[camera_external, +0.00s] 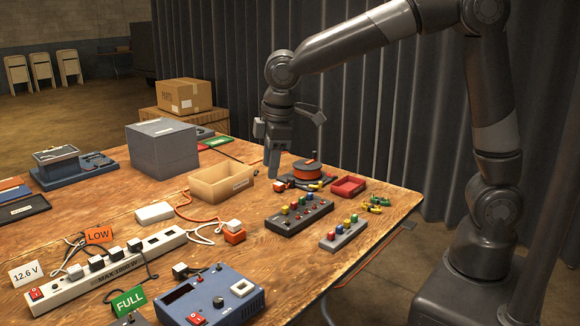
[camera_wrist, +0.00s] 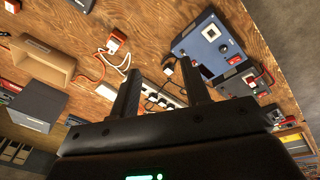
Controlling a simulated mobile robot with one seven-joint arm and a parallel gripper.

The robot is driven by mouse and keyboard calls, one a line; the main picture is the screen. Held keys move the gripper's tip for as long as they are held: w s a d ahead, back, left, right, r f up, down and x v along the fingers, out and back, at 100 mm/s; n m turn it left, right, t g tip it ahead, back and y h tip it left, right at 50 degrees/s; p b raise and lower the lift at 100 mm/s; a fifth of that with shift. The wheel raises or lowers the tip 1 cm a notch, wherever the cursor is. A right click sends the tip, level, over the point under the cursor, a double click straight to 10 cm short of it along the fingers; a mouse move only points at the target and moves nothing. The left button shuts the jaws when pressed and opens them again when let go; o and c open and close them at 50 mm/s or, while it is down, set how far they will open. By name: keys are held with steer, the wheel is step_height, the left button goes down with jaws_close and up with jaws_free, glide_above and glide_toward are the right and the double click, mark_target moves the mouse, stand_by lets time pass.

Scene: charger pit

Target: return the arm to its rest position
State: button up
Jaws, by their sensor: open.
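My dark grey arm reaches in from the right over the wooden table (camera_external: 350,255). My gripper (camera_external: 274,172) points down above the far part of the table, beside the tan open box (camera_external: 222,183) and the orange-topped reel (camera_external: 307,170). In the wrist view my gripper's two fingers (camera_wrist: 160,95) stand apart with nothing held between them. Behind them the power strip (camera_wrist: 160,97) shows, partly covered by the fingers. In the external view I cannot tell the exact gap between the fingertips and the table.
A blue device (camera_external: 210,297), a long white power strip (camera_external: 105,271), two terminal blocks and a red tray (camera_external: 348,186) lie on the table. A grey box (camera_external: 162,147) and a cardboard box (camera_external: 184,96) stand behind. A grey curtain hangs behind my arm.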

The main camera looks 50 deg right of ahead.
steer(key=s+d+r+m+t, duration=0.1)
steer(key=s+d+r+m, duration=0.25)
steer(key=d, duration=0.55)
steer(key=s+d+r+m+t, duration=0.1)
steer(key=s+d+r+m, duration=0.2)
steer(key=d, duration=0.7)
steer(key=s+d+f+m+t, duration=0.1)
steer(key=s+d+m, duration=0.3)
steer(key=s+d, duration=0.5)
steer(key=s+f, duration=0.1)
steer(key=s, duration=0.2)
steer(key=shift+s+d+t, duration=0.2)
steer(key=shift+d+t, duration=0.1)
steer(key=shift+d, duration=0.1)
steer(key=shift+m, duration=0.25)
stand_by(0.4)
